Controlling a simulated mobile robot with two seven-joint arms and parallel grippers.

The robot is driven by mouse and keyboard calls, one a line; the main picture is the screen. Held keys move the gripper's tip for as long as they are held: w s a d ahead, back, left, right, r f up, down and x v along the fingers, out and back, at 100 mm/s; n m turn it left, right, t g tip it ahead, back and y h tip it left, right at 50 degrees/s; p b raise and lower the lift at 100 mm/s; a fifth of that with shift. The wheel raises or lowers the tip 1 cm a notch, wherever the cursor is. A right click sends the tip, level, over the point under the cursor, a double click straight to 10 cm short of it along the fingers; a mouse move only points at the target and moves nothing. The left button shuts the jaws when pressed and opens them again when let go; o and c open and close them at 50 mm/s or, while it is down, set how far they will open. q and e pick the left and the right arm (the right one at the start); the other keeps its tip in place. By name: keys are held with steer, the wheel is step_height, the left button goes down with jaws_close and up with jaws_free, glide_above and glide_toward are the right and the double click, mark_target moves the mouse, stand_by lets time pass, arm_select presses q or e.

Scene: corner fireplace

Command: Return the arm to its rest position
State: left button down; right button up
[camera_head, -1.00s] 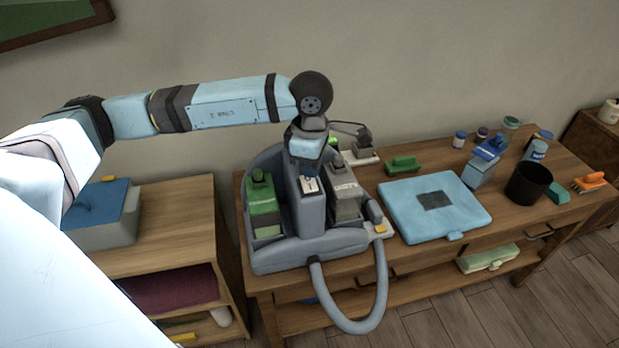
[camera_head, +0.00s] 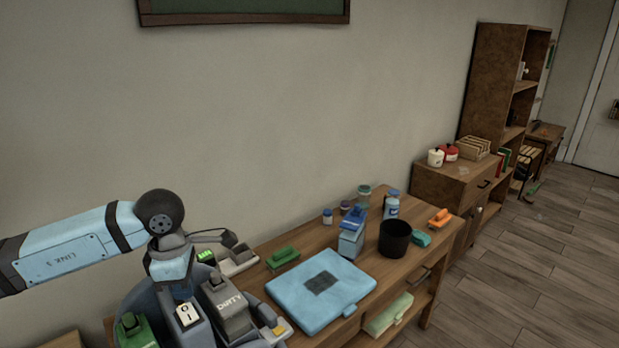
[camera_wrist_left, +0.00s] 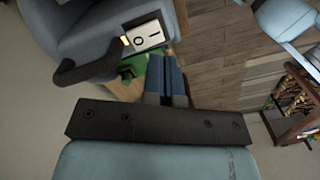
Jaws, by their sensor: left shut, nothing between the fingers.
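My left arm (camera_head: 75,247) comes in from the left in the head view and bends down at a black round joint. My left gripper (camera_head: 172,268) hangs at its end, above or just in front of a grey-blue machine (camera_head: 140,302) at the bottom edge. The fingertips are hard to make out there. In the left wrist view the gripper's blue fingers (camera_wrist_left: 165,78) are together, with nothing between them. The machine's white switch plate (camera_wrist_left: 148,35) is close by in that view. My right gripper is not in view.
The wooden table (camera_head: 400,283) holds a light blue case (camera_head: 320,290), a green block (camera_head: 283,257), a black cup (camera_head: 395,238) and several bottles. A low cabinet (camera_head: 455,182) and tall shelf (camera_head: 490,80) stand farther right. The floor (camera_head: 530,270) on the right is clear.

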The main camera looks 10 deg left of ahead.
arm_select(q)
steer(key=s+d+f+g+h+p, duration=0.1)
steer(key=s+d+h, duration=0.15)
steer(key=d, duration=0.35)
steer(key=s+d+f+n+g+h, duration=0.1)
steer(key=s+d+h, duration=0.1)
steer(key=d+h, duration=0.25)
steer(key=s+d+f+g+h+p, duration=0.1)
steer(key=s+d+h, duration=0.1)
steer(key=d, duration=0.4)
steer(key=d+r+n+t+h+p, duration=0.1)
steer(key=d+r+n+t+h, duration=0.45)
steer(key=n+h, duration=0.6)
steer(key=a+f+n+t+y+p, duration=0.1)
steer(key=a+f+n+t+y, duration=0.2)
steer(key=f+n+t+y, duration=0.65)
steer(key=a+f+n+t+y+p, duration=0.1)
steer(key=a+f+n+t+y, duration=0.3)
steer(key=n, duration=1.1)
steer(key=s+a+f+n+g+y, duration=0.2)
steer(key=s+f+n, duration=0.3)
steer(key=s+f, duration=0.1)
steer(key=s+a+f+n+g+y, duration=0.2)
steer(key=s+f+n, duration=0.3)
steer(key=f, duration=0.3)
steer(key=shift+s+g, duration=0.35)
steer(key=shift+g, duration=0.25)
